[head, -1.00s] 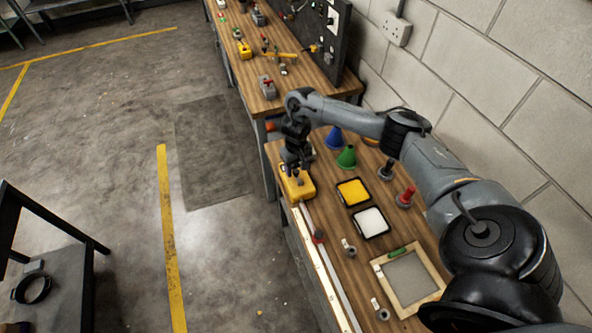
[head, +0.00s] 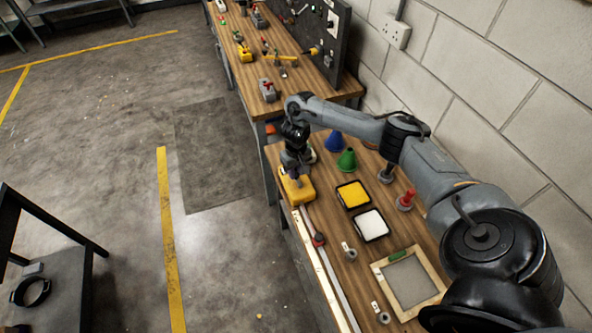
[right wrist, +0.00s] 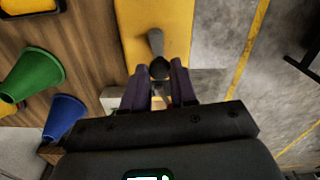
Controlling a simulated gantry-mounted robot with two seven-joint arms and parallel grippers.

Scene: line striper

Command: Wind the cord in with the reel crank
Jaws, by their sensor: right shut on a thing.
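The yellow reel box (head: 297,189) sits at the left edge of the near workbench. In the right wrist view the yellow reel box (right wrist: 150,20) fills the upper middle, and its grey crank arm (right wrist: 155,42) ends in a dark rounded knob (right wrist: 160,69). My right gripper (head: 298,180) is over the box, pointing down. In the right wrist view my right gripper (right wrist: 160,82) has its two purple fingers closed around the knob. A thin line, apparently the cord, runs from the box along the bench edge to a small red-and-dark piece (head: 318,240). My left gripper is out of view.
A blue cone (head: 334,142) and a green cone (head: 347,160) stand right of the box. A yellow tray (head: 353,194), a white tray (head: 371,224) and a framed screen (head: 408,280) lie nearer.

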